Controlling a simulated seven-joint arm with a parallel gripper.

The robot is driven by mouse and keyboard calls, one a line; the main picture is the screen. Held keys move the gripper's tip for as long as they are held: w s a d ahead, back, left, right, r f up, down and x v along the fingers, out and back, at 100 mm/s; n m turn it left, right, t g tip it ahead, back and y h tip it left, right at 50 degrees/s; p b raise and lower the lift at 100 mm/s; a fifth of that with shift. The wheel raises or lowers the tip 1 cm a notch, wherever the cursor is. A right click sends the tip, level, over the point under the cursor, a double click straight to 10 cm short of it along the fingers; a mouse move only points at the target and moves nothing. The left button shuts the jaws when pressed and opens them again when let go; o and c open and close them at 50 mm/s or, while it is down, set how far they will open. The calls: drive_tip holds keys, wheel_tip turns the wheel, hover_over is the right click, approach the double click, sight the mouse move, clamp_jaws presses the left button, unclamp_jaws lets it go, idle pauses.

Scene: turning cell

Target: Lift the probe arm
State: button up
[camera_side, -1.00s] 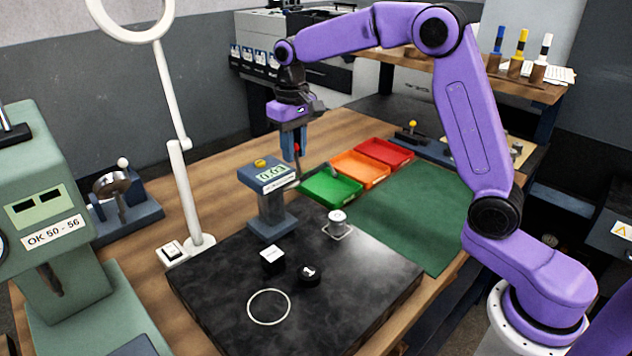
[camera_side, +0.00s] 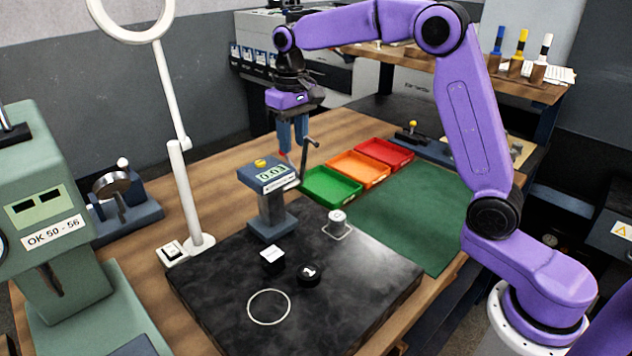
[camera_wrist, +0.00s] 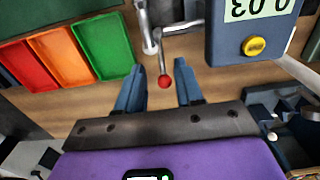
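The gauge (camera_side: 268,178) stands on the dark plate, with a digital display and a yellow button; it also shows in the wrist view (camera_wrist: 250,30). A bent grey lever with a red ball (camera_wrist: 165,81) comes off its side. A thin grey arm (camera_side: 309,147), which I take for the probe arm, stands raised beside the gauge. My gripper (camera_side: 292,150) is above and behind the gauge, blue fingers pointing down. In the wrist view my gripper (camera_wrist: 160,75) is open, with the red ball between the fingertips and gaps on both sides. Contact with the ball cannot be told.
Green (camera_side: 330,187), orange (camera_side: 358,168) and red (camera_side: 384,153) trays lie to the right. A metal cylinder (camera_side: 337,218), a white-topped block (camera_side: 272,260) and a black round piece (camera_side: 310,275) are on the dark plate (camera_side: 350,285). A lamp post (camera_side: 181,190) stands left.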

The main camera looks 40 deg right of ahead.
wheel_tip(320, 180, up, 7)
drive_tip(key=shift+f, duration=0.2)
idle(0.6)
drive_tip(key=s+a+f+n, duration=0.2)
drive_tip(key=s+a+n, duration=0.1)
drive_tip(key=s, duration=0.5)
drive_tip(key=s+a+f+n, duration=0.2)
drive_tip(key=s+n, duration=0.1)
drive_tip(key=s, duration=0.6)
drive_tip(key=s+d+f+n, duration=0.3)
drive_tip(key=s+f, duration=0.1)
drive_tip(key=s, duration=0.5)
drive_tip(key=s+d+f+n, duration=0.3)
drive_tip(key=s+f, duration=0.2)
drive_tip(key=s, duration=0.5)
drive_tip(key=shift+s+f+n, duration=0.15)
drive_tip(key=shift+s+n, duration=0.05)
drive_tip(key=shift+n, duration=0.1)
drive_tip(key=shift+d, duration=0.1)
